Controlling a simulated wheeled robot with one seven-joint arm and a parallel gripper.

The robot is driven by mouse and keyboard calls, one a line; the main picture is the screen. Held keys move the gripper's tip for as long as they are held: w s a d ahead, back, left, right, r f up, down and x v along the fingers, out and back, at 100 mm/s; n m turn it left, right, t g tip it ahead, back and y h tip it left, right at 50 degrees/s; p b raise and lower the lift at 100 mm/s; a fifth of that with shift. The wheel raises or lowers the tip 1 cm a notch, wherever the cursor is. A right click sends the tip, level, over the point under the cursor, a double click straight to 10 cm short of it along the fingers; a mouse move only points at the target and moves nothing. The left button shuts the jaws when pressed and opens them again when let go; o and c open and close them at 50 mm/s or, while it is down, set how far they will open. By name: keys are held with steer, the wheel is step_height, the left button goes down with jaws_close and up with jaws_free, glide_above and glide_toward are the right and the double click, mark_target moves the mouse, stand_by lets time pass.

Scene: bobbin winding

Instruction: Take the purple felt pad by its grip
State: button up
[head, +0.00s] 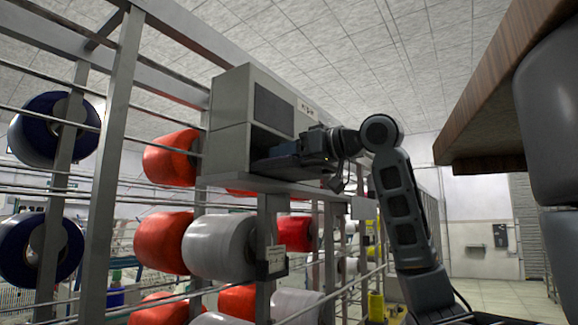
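My arm reaches in from the right, and my gripper (314,148) is at the open front of a grey box-like compartment (228,150) fixed on the rack. A dark bluish shape shows in the shadow inside the compartment, beside the gripper. I cannot tell whether it is the purple felt pad or part of the gripper. No clearly purple pad or grip can be made out. The fingertips are dark and partly hidden, so I cannot see whether they are open or shut.
The compartment's shelf (262,186) juts out below the gripper. Orange bobbins (163,242), a white bobbin (219,246) and dark blue bobbins (42,250) sit on the rack's metal posts and rails. A brown wooden edge (478,110) overhangs at the upper right.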

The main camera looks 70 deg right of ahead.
steer(key=shift+c, duration=0.5)
steer(key=shift+s+r, duration=0.1)
